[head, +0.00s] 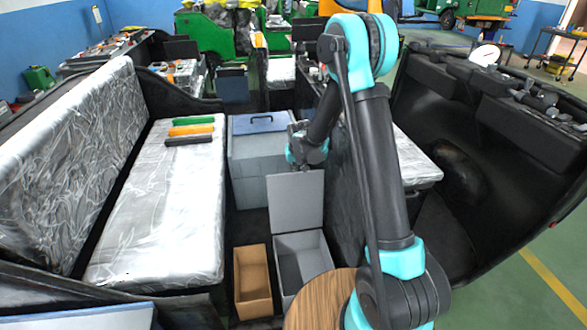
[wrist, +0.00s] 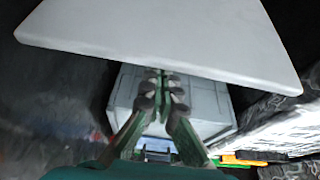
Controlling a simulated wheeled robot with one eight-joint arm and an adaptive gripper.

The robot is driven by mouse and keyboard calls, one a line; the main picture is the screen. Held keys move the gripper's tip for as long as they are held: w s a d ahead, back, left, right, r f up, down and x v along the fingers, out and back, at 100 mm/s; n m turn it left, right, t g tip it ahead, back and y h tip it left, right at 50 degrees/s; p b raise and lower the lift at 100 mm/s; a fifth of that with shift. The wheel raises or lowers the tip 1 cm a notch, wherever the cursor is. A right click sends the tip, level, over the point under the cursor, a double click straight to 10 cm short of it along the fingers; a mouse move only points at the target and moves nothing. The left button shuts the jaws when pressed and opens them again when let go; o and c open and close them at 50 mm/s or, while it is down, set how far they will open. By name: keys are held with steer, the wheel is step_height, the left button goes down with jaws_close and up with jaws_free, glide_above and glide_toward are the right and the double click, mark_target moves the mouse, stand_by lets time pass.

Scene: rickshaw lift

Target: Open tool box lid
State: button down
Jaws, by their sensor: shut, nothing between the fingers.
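The grey tool box (head: 318,262) stands on the floor between the seats. Its lid (head: 296,203) is swung up, nearly upright at the box's back edge, and the empty-looking inside shows. My gripper (head: 296,148) is just above and behind the lid's top edge in the head view. In the wrist view my gripper (wrist: 162,84) is shut and empty, with its fingers together. A pale flat panel, which looks like the lid (wrist: 155,32), fills the top of that view close to the fingertips. I cannot tell whether they touch.
An open tan box (head: 253,282) stands left of the tool box. A plastic-covered seat (head: 160,215) with green, orange and dark bars lies left. A round wooden top (head: 318,300) is in front.

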steer(key=s, duration=0.2)
steer(key=shift+s+d+r, duration=0.3)
steer(key=shift+r, duration=0.2)
